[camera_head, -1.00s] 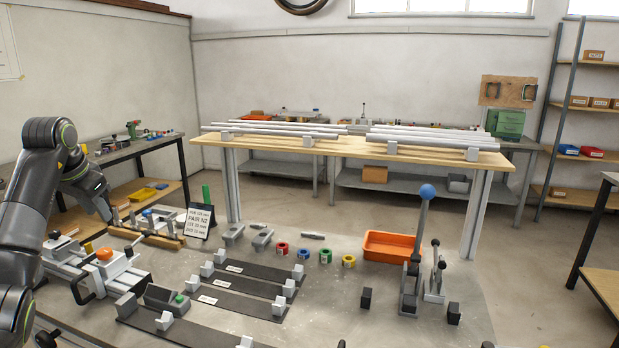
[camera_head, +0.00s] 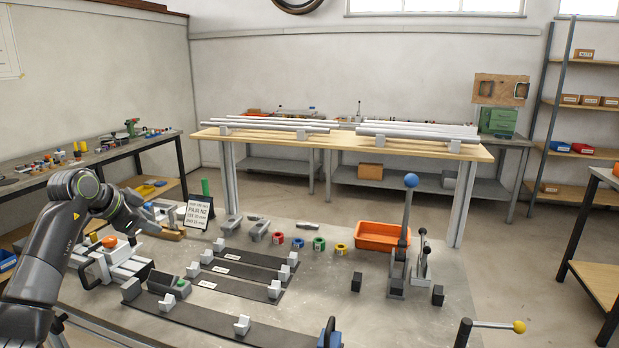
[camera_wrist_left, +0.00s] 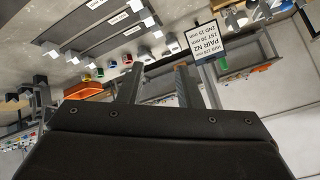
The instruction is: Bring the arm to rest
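My left arm comes in from the left in the head view, with its dark gripper (camera_head: 153,226) held above the left part of the bench, near the black-and-white sign (camera_head: 199,212). In the left wrist view, the two fingers of the left gripper (camera_wrist_left: 158,80) stand apart with nothing held between them. The sign also shows in the wrist view (camera_wrist_left: 207,62), beyond the fingers. My right arm and gripper are not in view.
The near bench holds dark strips with grey blocks (camera_head: 240,272), coloured rings (camera_head: 319,244), an orange bin (camera_head: 382,236), a blue-knobbed lever press (camera_head: 410,182) and a yellow-knobbed lever (camera_head: 518,327). A wooden rack table (camera_head: 345,141) with metal bars stands behind.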

